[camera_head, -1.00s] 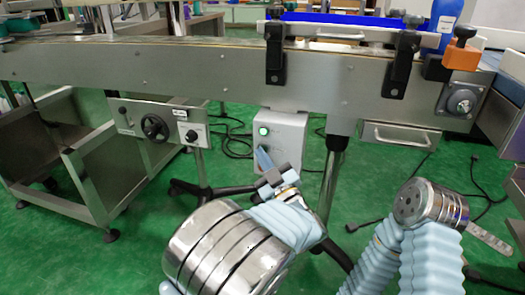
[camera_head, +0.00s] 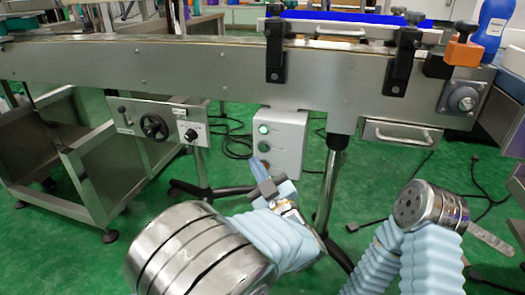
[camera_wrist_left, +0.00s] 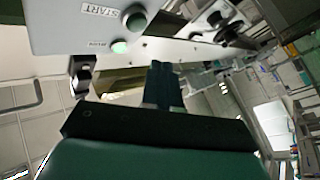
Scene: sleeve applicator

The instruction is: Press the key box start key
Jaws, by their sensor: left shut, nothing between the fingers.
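The key box (camera_head: 289,143) is a grey box below the conveyor, with a bright lit upper button (camera_head: 263,129) and a darker green lower button (camera_head: 264,146). In the left wrist view, the key box (camera_wrist_left: 75,30) is at the top left; the dark green start key (camera_wrist_left: 134,18) is beside the START label, and a lit button (camera_wrist_left: 119,47) is near it. My left gripper (camera_head: 257,166) is shut and empty, just below the lower button in the head view and seemingly apart from the box. Its fingers (camera_wrist_left: 161,82) point toward the box's edge. My right gripper is not visible.
The conveyor (camera_head: 180,60) runs across above the key box. A control panel with a handwheel (camera_head: 154,126) is to the left. A support leg (camera_head: 329,185) stands right of the box, and black cables (camera_head: 235,140) lie on the green floor.

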